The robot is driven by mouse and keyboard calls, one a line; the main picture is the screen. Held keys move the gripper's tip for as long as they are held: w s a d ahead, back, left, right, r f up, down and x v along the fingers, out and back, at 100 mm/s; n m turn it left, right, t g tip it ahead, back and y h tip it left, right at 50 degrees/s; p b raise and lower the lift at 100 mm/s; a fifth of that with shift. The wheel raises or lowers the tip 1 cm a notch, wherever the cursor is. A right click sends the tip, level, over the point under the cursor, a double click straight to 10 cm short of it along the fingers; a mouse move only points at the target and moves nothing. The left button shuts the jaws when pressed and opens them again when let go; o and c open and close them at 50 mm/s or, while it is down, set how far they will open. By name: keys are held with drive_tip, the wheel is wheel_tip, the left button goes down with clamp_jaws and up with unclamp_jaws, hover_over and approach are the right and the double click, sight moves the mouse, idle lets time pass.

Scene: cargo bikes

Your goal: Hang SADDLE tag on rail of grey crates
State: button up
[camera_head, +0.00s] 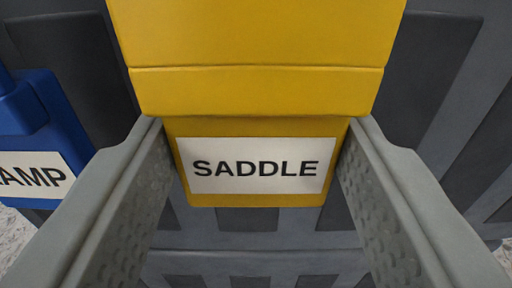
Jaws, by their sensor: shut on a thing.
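The yellow SADDLE tag (260,92) fills the upper middle of the view. Its white label (262,166) reads SADDLE and faces me, upright. My gripper (257,150) is shut on the tag's lower part, one grey finger at each side edge. The upper part of the tag is thicker and overhangs the label; its top runs out of the picture. Grey crate walls (285,240) with darker slots stand behind the tag. The rail is not clearly visible, and I cannot tell whether the tag touches it.
A blue tag (30,130) hangs at the left, close to my left finger, its label partly cut off and ending in AMP. Darker grey panels (425,60) lie to the right of the SADDLE tag. Pale speckled ground (15,240) shows at the lower left.

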drive_tip(key=o, duration=1)
